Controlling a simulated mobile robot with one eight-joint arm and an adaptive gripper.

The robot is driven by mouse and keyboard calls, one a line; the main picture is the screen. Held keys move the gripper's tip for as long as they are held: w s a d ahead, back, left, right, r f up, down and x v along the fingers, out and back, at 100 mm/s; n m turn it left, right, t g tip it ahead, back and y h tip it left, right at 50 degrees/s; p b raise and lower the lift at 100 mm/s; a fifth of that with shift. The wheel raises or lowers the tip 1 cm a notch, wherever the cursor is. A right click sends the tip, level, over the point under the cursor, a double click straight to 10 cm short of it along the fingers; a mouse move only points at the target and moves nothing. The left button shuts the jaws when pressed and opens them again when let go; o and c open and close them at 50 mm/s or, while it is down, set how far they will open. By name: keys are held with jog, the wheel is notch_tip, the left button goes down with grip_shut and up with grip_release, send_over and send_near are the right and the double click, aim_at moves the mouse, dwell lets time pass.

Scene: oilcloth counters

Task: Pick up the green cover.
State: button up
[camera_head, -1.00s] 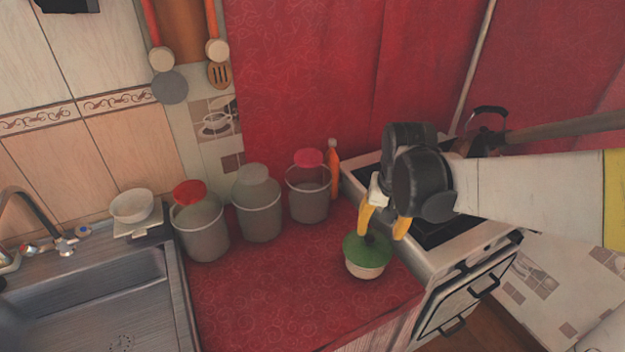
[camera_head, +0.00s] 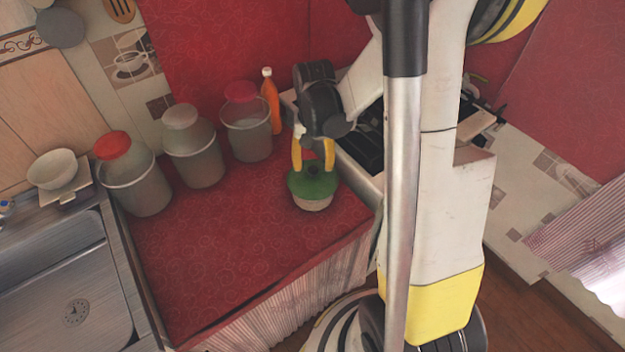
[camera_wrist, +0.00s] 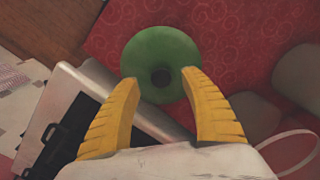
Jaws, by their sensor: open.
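The green cover (camera_head: 313,184) is a round lid with a dark knob at its centre. It sits on a small pale pot (camera_head: 313,204) on the red counter near the stove. In the wrist view the green cover (camera_wrist: 161,58) lies at the top middle, its dark knob between and just beyond the fingertips. My gripper (camera_head: 313,168) is open, its two yellow fingers pointing down just over the cover. In the wrist view the fingers of my gripper (camera_wrist: 158,80) stand apart with nothing between them. Whether the fingertips touch the cover I cannot tell.
Grey buckets with a red lid (camera_head: 112,145), a grey lid (camera_head: 180,117) and a pink lid (camera_head: 241,93) stand along the back. An orange bottle (camera_head: 270,100) is behind the pot. The stove (camera_head: 362,145) is close on the right. The counter's front left is clear.

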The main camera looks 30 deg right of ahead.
aim_at(313, 169)
notch_tip(313, 169, down, 3)
jog(key=shift+w+f+b, duration=0.15)
jog(key=shift+f+b, duration=0.05)
jog(key=shift+b, duration=0.35)
jog(key=shift+r, duration=0.1)
grip_shut()
